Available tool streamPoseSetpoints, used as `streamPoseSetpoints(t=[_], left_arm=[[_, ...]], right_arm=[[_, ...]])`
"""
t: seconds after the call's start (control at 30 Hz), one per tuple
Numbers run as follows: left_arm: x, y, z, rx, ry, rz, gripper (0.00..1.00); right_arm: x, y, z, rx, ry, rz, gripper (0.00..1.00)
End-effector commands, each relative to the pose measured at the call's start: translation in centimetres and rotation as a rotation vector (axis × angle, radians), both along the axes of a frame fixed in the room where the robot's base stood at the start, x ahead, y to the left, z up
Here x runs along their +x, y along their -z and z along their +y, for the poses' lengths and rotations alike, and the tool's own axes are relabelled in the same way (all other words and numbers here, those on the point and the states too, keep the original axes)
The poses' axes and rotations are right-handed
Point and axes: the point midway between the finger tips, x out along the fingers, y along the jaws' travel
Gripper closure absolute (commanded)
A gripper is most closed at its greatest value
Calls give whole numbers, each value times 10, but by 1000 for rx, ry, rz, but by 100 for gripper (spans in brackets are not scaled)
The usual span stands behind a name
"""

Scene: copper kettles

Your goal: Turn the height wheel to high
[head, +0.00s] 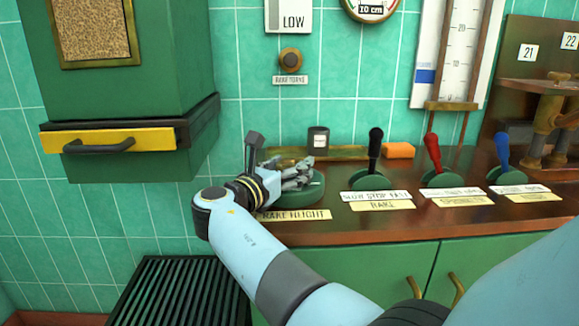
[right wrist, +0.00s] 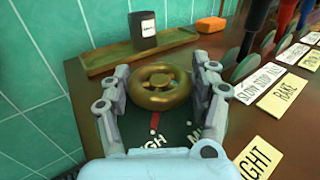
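The height wheel is a brass ring knob (right wrist: 160,86) on a dark green dial plate (right wrist: 175,133). In the right wrist view, a red mark and white lettering show on the plate, partly hidden by my gripper; "GH" and an "M" are readable. My right gripper (right wrist: 162,72) has one finger on each side of the wheel, close to its rim. Whether both fingers press on it cannot be told. In the head view, my right gripper (head: 305,174) covers most of the wheel above its round green base (head: 306,194). My left gripper is not in view.
A "RAKE HEIGHT" label (head: 293,214) lies in front of the wheel. Black (head: 375,143), red (head: 433,150) and blue (head: 502,148) levers stand to the right. Behind are a dark canister (head: 318,138) on a wooden tray and an orange block (head: 398,150). A sign (head: 290,20) above reads LOW.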

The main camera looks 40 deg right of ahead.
Motion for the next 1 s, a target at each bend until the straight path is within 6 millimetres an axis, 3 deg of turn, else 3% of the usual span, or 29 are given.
streamPoseSetpoints(t=[0.03,0.17,0.5,1.0], left_arm=[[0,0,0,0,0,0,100],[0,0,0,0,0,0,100],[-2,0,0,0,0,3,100],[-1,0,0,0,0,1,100]], right_arm=[[0,1,1,1,-1,2,31],[0,1,0,1,-1,1,15],[0,-5,0,-1,-1,-1,15],[0,-92,0,1,-1,-3,15]])
